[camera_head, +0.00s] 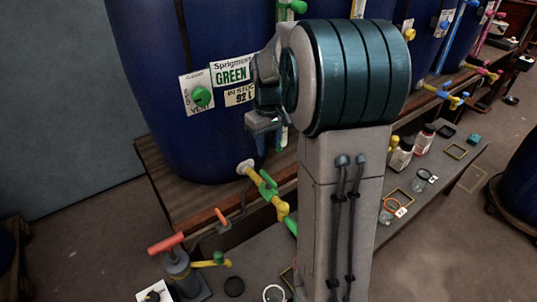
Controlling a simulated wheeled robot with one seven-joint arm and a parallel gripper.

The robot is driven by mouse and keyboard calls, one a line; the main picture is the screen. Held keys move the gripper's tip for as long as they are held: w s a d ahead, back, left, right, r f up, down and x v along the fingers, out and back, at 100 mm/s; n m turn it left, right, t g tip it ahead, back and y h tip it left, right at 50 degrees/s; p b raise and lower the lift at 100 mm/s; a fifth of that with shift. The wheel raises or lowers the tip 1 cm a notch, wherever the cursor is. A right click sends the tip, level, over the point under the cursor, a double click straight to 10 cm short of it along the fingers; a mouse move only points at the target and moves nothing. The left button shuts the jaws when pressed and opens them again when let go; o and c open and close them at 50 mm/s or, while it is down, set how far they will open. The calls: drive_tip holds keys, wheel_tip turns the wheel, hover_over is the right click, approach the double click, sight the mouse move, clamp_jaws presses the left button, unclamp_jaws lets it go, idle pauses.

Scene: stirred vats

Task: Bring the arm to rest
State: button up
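My arm fills the middle of the view, with a grey upright link and a large teal ribbed joint at its top. What looks like my gripper (264,124) shows at the left of that joint, in front of the large blue vat (160,60). It is small, dark and partly hidden by the arm, so its fingers cannot be told apart. I cannot see anything held in it.
A red-handled pump (181,272) stands at lower left. More blue vats (424,40) stand at right. Bottles (424,139) and small items line a low shelf.

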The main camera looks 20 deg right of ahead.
drive_tip(key=shift+r, duration=0.35)
drive_tip(key=s+a+r+m+t+p, duration=0.1)
drive_tip(key=s+a+r+p, duration=0.1)
drive_tip(key=s+a, duration=0.3)
drive_tip(key=s+a+r+m+t+p, duration=0.1)
drive_tip(key=s+a+r+p, duration=0.2)
drive_tip(key=s, duration=1.1)
drive_tip(key=shift+s+a+r+m+t, duration=0.35)
drive_tip(key=shift+a+r, duration=0.5)
drive_tip(key=shift+a, duration=0.35)
